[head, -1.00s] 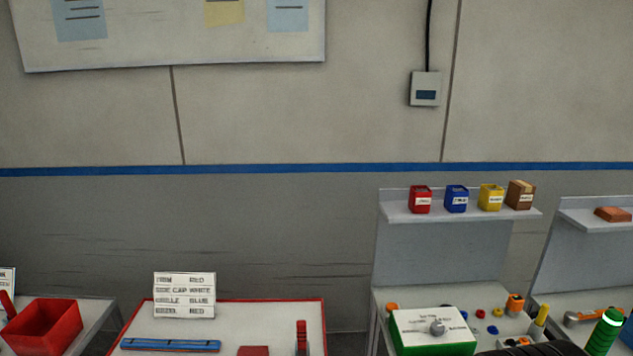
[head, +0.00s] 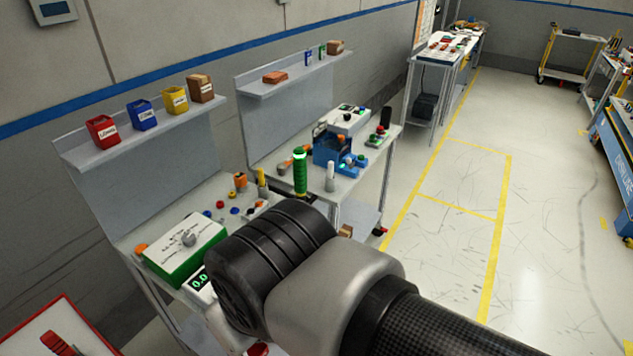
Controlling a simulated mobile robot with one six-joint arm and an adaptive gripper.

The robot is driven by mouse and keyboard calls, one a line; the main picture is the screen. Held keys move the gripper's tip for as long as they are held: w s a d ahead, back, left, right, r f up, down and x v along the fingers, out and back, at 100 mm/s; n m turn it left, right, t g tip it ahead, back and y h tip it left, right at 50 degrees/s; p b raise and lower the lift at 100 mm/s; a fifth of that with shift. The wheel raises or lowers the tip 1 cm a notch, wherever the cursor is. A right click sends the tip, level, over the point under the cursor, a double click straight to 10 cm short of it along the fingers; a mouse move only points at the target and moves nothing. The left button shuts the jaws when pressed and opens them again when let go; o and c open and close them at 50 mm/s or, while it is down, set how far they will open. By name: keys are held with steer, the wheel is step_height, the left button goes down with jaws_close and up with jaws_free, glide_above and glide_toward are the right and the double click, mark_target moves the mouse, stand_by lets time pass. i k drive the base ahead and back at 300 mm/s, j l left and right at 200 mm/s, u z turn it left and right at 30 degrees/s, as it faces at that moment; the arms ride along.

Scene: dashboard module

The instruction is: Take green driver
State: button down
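A green ribbed upright cylinder with a pale glowing band, which looks like the green driver (head: 300,175), shows in the head view near the front left of the second bench. My gripper is not in view.
The nearer bench (head: 135,238) holds a green-sided box with a white top (head: 186,250), small coloured parts and a green digital readout (head: 199,282). The second bench holds a blue fixture (head: 331,150) and a white cylinder (head: 330,177). Open floor (head: 545,250) lies right.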

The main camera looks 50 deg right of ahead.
mark_target(299, 164)
steer(key=z, duration=1.3)
